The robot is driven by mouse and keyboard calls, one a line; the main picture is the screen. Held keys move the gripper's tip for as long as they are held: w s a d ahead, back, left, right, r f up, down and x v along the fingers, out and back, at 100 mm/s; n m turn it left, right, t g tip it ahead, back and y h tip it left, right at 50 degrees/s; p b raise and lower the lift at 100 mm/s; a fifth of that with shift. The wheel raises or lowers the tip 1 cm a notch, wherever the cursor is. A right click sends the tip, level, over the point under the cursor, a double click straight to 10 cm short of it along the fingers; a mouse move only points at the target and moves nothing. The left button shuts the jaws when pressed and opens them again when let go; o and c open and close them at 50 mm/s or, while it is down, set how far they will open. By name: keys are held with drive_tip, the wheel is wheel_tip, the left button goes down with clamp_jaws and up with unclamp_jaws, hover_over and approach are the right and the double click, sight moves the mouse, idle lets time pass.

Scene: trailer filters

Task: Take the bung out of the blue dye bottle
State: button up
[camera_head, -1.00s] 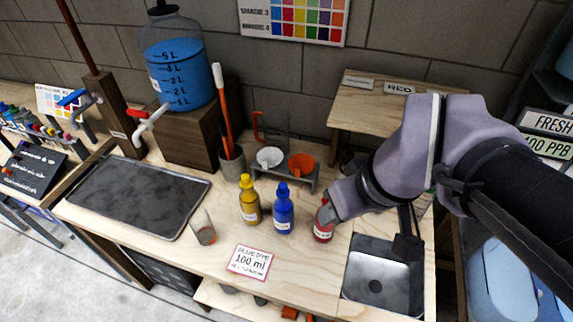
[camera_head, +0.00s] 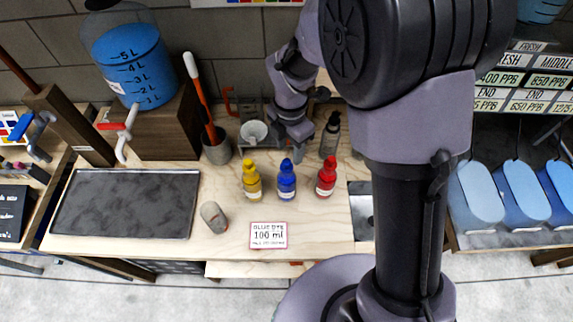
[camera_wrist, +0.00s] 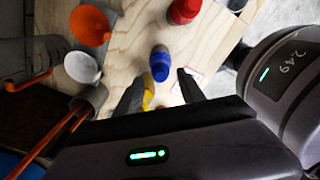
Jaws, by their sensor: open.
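The blue dye bottle (camera_head: 287,186) stands upright on the wooden bench between the yellow and red bottles. Its blue bung (camera_head: 286,165) is in its top. In the wrist view the blue bottle (camera_wrist: 160,64) is seen from above, just beyond the fingertips. My gripper (camera_wrist: 160,88) is open and empty, its two dark fingers spread on either side of the view's middle. In the head view my gripper (camera_head: 295,143) is above and behind the blue bottle, apart from it; its fingertips are hard to make out there.
The yellow bottle (camera_head: 252,180) and red bottle (camera_head: 326,178) stand close on either side. A grey bottle (camera_head: 331,136) is behind. A small beaker (camera_head: 213,217) and the blue dye 100 ml card (camera_head: 268,235) are in front. A funnel rack and a pot (camera_head: 217,150) with rods stand at the back left.

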sight(286, 162)
drive_tip(key=f, duration=0.1)
drive_tip(key=f+b, duration=0.1)
drive_tip(key=f, duration=0.1)
drive_tip(key=a+f, duration=0.1)
drive_tip(key=f, duration=0.1)
drive_tip(key=shift+s+b, duration=0.25)
drive_tip(key=shift+b, duration=0.05)
clamp_jaws()
drive_tip(key=shift+r, duration=0.1)
